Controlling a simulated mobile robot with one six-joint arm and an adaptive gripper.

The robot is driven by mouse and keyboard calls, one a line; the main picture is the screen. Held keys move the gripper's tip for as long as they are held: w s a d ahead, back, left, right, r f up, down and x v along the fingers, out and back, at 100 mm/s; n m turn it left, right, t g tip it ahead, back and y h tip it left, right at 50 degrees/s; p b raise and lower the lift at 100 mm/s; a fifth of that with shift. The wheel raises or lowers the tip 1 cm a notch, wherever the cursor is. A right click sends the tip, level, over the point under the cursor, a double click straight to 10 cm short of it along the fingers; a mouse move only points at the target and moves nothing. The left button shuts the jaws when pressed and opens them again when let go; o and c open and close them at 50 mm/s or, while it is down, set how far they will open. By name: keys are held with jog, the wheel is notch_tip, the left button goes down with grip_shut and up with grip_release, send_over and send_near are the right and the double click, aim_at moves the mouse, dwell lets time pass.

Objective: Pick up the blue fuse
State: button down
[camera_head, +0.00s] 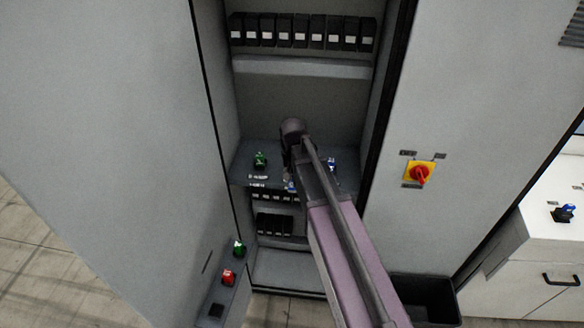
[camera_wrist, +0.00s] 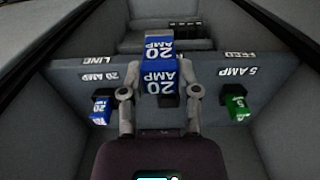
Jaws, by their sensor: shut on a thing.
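A blue fuse (camera_wrist: 160,74) marked "20 AMP" is between the two fingers of my gripper (camera_wrist: 161,91), which is shut on it. In the head view my gripper (camera_head: 290,182) is over the cabinet's grey shelf, mostly hidden by my arm, with a bit of blue at its tip. I cannot tell whether the held fuse is clear of the shelf. A second blue fuse (camera_head: 332,163) stands on the shelf to the right; it is at the left in the wrist view (camera_wrist: 101,107). A green fuse (camera_head: 260,160) stands to the left, at the right in the wrist view (camera_wrist: 237,104).
The cabinet walls stand close on both sides, with black modules (camera_head: 300,32) above and below the shelf. Another blue fuse (camera_head: 565,212) is on the white counter (camera_head: 545,232). A black bin (camera_head: 425,292) is at lower right.

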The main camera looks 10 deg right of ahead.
jog(key=shift+s+a, duration=0.15)
jog(key=shift+s, duration=0.5)
notch_tip(320, 180, down, 14)
jog(key=b, duration=1.4)
jog(key=shift+s+f, duration=0.1)
jog(key=shift+s, duration=0.05)
